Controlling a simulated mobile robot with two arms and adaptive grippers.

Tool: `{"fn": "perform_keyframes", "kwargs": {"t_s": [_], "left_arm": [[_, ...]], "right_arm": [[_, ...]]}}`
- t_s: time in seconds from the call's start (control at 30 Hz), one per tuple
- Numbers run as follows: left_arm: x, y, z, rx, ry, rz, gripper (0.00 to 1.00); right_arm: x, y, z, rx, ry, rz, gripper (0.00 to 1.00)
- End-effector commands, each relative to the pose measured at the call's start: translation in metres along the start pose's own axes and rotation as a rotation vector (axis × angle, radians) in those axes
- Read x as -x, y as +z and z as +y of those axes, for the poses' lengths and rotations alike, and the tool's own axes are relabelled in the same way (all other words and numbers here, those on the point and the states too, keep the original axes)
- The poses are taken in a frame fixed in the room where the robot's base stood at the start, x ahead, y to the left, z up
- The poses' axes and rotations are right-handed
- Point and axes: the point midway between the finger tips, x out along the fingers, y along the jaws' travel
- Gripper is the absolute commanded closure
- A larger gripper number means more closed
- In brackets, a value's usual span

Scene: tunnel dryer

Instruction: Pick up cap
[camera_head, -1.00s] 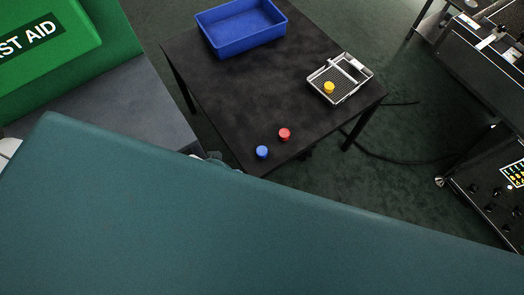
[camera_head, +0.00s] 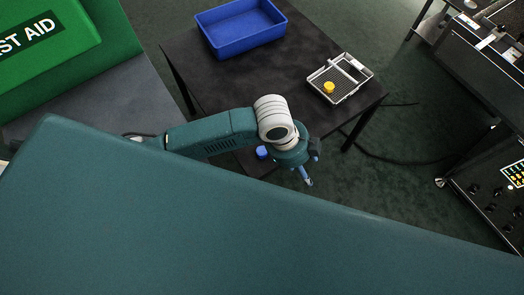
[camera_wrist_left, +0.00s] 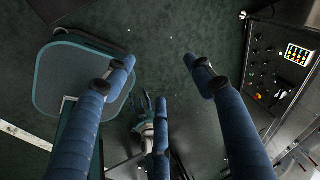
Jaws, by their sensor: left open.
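The yellow cap (camera_head: 329,88) sits in the wire tray (camera_head: 352,95) on the right of the black table (camera_head: 285,75). My left gripper (camera_head: 309,182) hangs past the table's near corner, over the floor. Its spread fingers (camera_wrist_left: 160,90) show in the left wrist view, open with no cap between them.
A blue bin (camera_head: 240,45) stands at the back left of the table. A green first aid box (camera_head: 45,40) is at the upper left. A machine with a control panel (camera_head: 490,190) is at the right. Dark green floor lies between table and machine.

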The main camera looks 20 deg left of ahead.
Motion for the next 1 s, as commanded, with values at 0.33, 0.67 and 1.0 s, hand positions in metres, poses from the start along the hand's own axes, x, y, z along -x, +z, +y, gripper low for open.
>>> {"fn": "perform_keyframes", "kwargs": {"t_s": [0.33,0.67,1.0], "left_arm": [[0.019,0.138,-0.004,-0.564,0.278,-0.171,0.46],[0.001,0.171,0.005,-0.623,0.328,-0.185,0.46],[-0.03,0.179,0.013,-0.623,0.325,-0.186,0.46]], "right_arm": [[-0.001,0.004,0.002,0.002,0.002,-0.006,0.49],[0.0,0.006,0.001,0.002,0.001,-0.009,0.49],[0.003,0.006,0.001,0.002,0.001,-0.01,0.49]]}}
